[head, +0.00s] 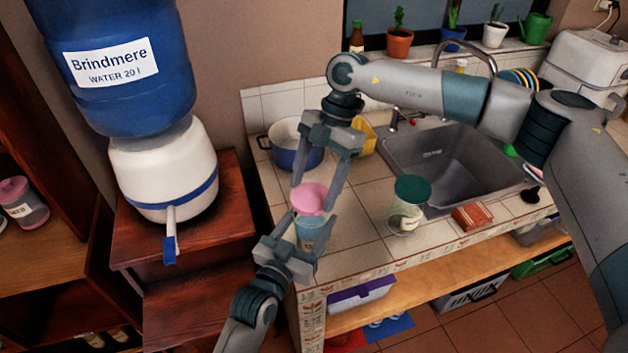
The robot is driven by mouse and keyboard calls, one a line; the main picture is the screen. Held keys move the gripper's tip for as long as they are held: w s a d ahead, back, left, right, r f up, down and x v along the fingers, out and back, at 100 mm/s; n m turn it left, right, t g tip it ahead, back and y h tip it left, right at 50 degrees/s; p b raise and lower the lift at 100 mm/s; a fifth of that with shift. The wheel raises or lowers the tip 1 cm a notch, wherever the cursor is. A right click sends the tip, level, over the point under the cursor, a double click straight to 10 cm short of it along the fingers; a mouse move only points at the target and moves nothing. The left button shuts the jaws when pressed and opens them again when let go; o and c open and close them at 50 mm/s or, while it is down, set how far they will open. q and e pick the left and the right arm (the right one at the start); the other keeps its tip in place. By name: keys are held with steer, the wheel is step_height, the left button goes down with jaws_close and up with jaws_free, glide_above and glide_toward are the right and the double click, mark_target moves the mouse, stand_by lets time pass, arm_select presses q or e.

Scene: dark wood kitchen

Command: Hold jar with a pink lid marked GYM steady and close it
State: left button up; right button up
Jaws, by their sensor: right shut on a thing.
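The jar (312,234), clear with bluish contents, stands upright at the counter's front left corner. Its pink lid (310,198) is at the jar's mouth; I cannot tell whether it is fully seated. No GYM marking is readable. My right gripper (312,194) comes down from above and is shut on the pink lid, one finger on each side. My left gripper (309,222) reaches up from the front with its fingers on either side of the jar's body. Whether both fingers press on the jar is unclear. The fingers hide part of the jar.
A green-lidded jar (410,190) stands to the right, near a red-brown packet (470,216) and the sink (440,165). A blue pot (295,152) is behind. A water dispenser (160,165) stands left. Another pink-lidded jar (22,203) sits on the far-left shelf. Tiles between the two counter jars are clear.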

mark_target(318, 196)
steer(key=shift+f, duration=0.3)
steer(key=shift+f, duration=0.15)
stand_by(0.4)
steer(key=shift+f, duration=0.75)
steer(key=shift+f, duration=0.55)
stand_by(0.4)
arm_select(q)
jaws_close()
arm_select(e)
steer(key=m, duration=0.2)
steer(key=m+t+y, duration=0.1)
steer(key=m, duration=0.2)
steer(key=shift+s+d+t, duration=0.2)
steer(key=shift+t, duration=0.1)
steer(key=m+t, duration=0.1)
steer(key=m, duration=0.1)
steer(key=m+t, duration=0.1)
steer(key=m, duration=0.2)
steer(key=shift+s, duration=0.15)
steer(key=o, duration=1)
